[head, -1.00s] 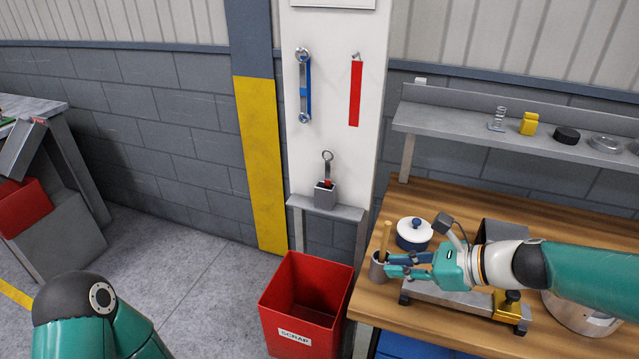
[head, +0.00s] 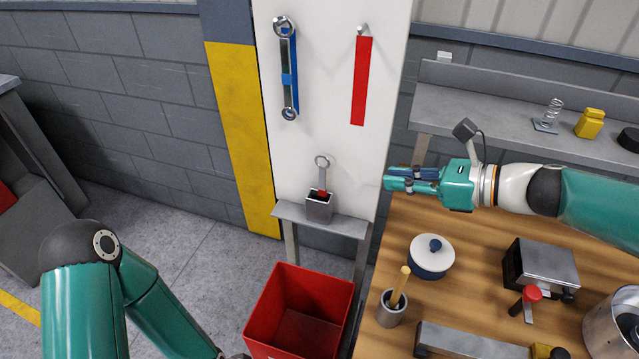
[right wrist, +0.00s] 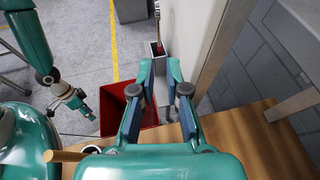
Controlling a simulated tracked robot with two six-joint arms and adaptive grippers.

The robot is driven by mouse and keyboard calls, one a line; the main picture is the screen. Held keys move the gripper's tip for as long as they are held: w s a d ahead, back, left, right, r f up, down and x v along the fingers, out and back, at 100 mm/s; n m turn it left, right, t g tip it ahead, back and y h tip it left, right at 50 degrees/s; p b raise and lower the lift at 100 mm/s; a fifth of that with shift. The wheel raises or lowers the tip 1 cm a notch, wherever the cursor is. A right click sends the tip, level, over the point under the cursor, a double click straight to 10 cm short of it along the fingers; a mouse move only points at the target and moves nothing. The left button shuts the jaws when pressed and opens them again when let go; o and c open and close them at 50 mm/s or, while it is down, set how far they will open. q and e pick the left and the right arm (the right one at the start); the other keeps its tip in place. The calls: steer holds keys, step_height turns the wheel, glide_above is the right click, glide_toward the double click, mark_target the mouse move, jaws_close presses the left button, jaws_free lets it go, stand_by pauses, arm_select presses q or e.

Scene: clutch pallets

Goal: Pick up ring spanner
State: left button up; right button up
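A spanner with a ring end (head: 322,163) stands upright in a small grey holder (head: 319,209) on a narrow stand; its lower part is hidden and red shows at the holder's mouth. Another, longer spanner (head: 286,70) hangs on the white board over a blue strip. My right gripper (head: 388,178) is right of the holder, apart from it, pointing left. In the right wrist view (right wrist: 160,75) its fingers are spread with nothing between them. My left gripper shows small in the right wrist view (right wrist: 84,107); its opening is unclear.
A red strip (head: 361,82) hangs on the board under a hook. A red scrap bin (head: 262,318) stands below the stand. The wooden bench (head: 468,263) holds a lidded pot (head: 431,260), a grey cup (head: 391,310) with a wooden handle, and a grey box (head: 541,265).

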mark_target(326, 173)
steer(key=shift+p+x, duration=1.05)
steer(key=shift+x, duration=7)
jaws_close()
steer(key=shift+s+a+r, duration=0.1)
